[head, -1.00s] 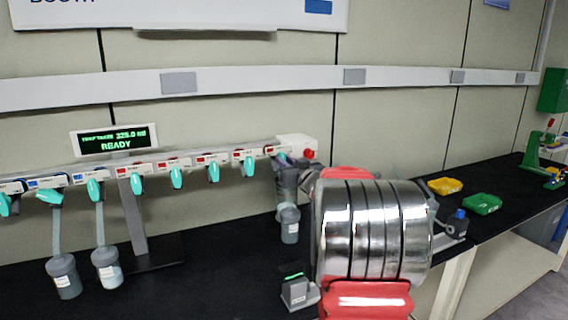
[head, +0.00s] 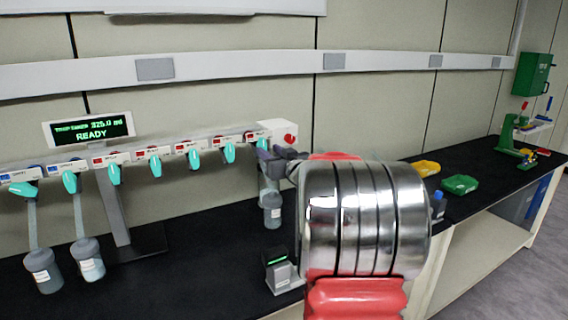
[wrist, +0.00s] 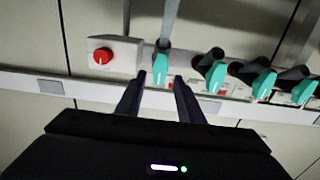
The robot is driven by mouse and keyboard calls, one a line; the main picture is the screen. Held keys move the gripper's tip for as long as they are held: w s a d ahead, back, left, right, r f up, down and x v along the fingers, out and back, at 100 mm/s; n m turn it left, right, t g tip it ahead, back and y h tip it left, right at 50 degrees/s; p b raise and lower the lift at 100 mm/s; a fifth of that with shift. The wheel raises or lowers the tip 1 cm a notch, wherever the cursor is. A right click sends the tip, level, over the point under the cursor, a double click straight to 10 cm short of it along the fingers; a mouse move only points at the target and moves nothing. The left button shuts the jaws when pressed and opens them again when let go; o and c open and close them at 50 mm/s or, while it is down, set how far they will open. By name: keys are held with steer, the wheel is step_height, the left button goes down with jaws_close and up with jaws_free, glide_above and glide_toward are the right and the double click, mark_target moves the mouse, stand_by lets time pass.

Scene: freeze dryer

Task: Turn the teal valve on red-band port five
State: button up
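The rail of ports runs along the bench in the head view, with blue-band ports at the left and red-band ports to their right. The teal valve of the rightmost red-band port (head: 262,143), the fifth from the left, is beside the white box end and partly hidden by my gripper (head: 274,158). In the wrist view, which is upside down, this teal valve (wrist: 160,68) shows between the tips of my gripper (wrist: 160,77). The fingers are apart, one on each side of the valve, with gaps visible. I cannot tell whether the tips reach its depth.
A white box with a red knob (wrist: 102,56) sits beside the valve. Neighbouring teal valves (wrist: 215,78) are close on the other side. A flask (head: 272,210) hangs below the port. A small device (head: 282,272) stands on the black bench; yellow (head: 426,168) and green trays (head: 460,184) lie right.

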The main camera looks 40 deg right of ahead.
steer(key=v, duration=0.9)
steer(key=shift+s+a, duration=0.15)
steer(key=shift+s, duration=0.2)
steer(key=shift+f, duration=0.1)
steer(key=s+d+f+m+g+h, duration=0.35)
steer(key=s+f+g, duration=0.55)
steer(key=f, duration=0.3)
steer(key=s+a+f+n+g+y, duration=0.1)
steer(key=s+a, duration=0.3)
steer(key=a, duration=1)
steer(key=s+a+n+g+y, duration=0.1)
steer(key=s+a+n+y, duration=0.2)
steer(key=a, duration=1.2)
steer(key=s+a+f+n+y, duration=0.1)
steer(key=s+a+y, duration=0.3)
steer(key=a, duration=1.1)
steer(key=shift+s+a+f+n+g, duration=0.3)
steer(key=shift+s+n+g, duration=0.1)
steer(key=shift+s+n, duration=0.45)
